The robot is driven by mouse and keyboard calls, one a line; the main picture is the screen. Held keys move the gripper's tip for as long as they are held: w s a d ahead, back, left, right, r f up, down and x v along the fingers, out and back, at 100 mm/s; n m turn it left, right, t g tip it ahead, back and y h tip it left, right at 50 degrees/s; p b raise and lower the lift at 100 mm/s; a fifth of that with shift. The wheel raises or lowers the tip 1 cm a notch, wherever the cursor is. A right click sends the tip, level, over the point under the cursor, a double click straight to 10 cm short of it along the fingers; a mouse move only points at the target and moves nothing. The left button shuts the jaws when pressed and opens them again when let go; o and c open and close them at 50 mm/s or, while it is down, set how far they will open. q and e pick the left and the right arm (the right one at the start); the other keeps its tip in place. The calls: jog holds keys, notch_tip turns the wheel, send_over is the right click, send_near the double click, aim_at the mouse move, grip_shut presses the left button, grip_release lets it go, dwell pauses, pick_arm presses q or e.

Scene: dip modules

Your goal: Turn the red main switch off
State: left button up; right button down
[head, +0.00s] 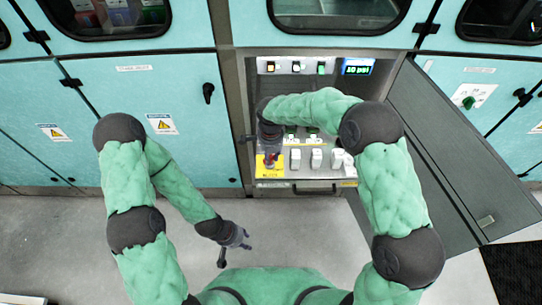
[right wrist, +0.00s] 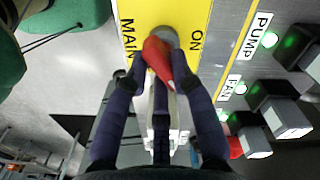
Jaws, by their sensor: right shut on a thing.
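The red main switch (right wrist: 158,58) is a red handle on a grey round base, on a yellow plate (right wrist: 178,14) marked MAIN and ON. In the right wrist view my right gripper (right wrist: 160,48) is shut on the handle, one finger on each side. In the head view my right gripper (head: 270,145) reaches down over the yellow plate (head: 265,172) at the panel's left end and hides most of the switch. Which position the handle points to is unclear. My left gripper (head: 234,248) hangs low over the floor, empty, its fingers apart.
Right of the plate are white rocker switches (head: 316,158) with green lights, with PUMP and FAN labels in the wrist view. A display (head: 357,67) reads 10 psi. An open grey door (head: 455,150) stands right of the panel; teal cabinets (head: 140,90) flank it. The floor (head: 60,225) is clear.

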jog(key=m, duration=0.6)
jog(key=shift+a, duration=0.15)
jog(key=shift+m+b, duration=0.3)
jog(key=c, duration=1)
grip_release()
jog(key=shift+c, duration=0.2)
notch_tip(320, 180, up, 12)
